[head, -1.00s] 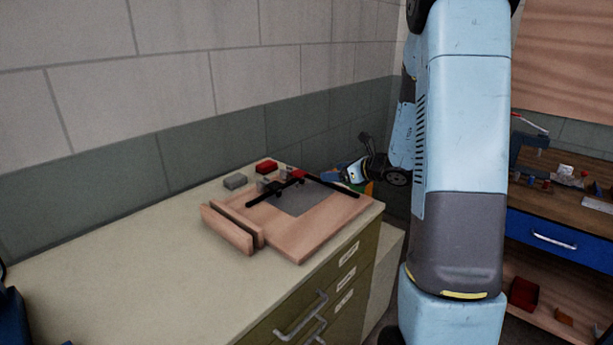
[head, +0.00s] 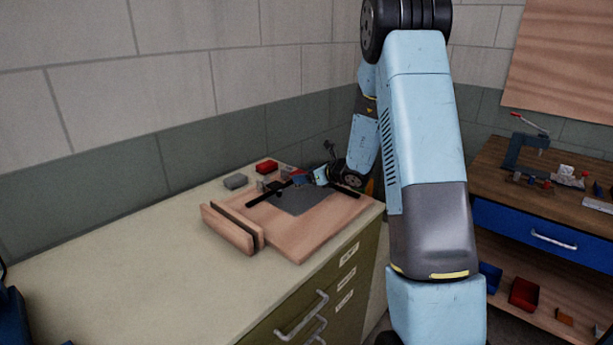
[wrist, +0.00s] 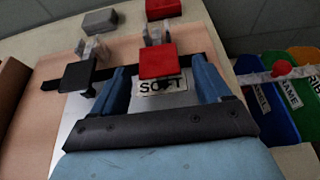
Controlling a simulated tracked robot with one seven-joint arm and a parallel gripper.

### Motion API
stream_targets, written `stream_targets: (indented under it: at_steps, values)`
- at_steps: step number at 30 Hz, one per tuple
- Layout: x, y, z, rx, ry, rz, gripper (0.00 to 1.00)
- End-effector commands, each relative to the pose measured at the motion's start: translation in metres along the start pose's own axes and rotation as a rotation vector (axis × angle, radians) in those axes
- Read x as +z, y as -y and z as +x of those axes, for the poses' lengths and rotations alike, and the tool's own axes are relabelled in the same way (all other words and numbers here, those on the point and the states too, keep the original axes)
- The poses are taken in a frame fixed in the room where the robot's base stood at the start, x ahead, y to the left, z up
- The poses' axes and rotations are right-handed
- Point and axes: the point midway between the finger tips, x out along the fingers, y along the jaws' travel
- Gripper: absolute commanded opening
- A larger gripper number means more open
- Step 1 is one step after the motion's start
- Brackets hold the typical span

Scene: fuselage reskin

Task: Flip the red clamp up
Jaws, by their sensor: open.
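The red clamp (wrist: 157,61) shows in the wrist view as a flat red pad with a pale metal bracket behind it, at the dark bar (wrist: 58,84) over the panel. My gripper (wrist: 159,68) is open, with one blue finger on each side of the red pad. The frames do not show clearly whether the fingers touch it. A similar black clamp (wrist: 78,76) stands to the left.
A grey block (head: 235,181) and a red block (head: 266,166) lie on the bench behind the board. Labelled blue (wrist: 262,112) and green (wrist: 300,92) bins stand at the right in the wrist view. The bench's left part is clear.

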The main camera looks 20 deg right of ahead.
Motion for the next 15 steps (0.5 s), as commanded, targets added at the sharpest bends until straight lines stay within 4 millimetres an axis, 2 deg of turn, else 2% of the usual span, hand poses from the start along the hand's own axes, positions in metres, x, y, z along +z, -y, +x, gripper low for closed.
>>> stream_targets:
  at_steps: [12,15]
  values:
    - [0.0,-0.0001,0.0066,0.0,0.0,0.0,0.77]
    - [0.0,0.0,0.0065,0.0,0.0,0.0,0.67]
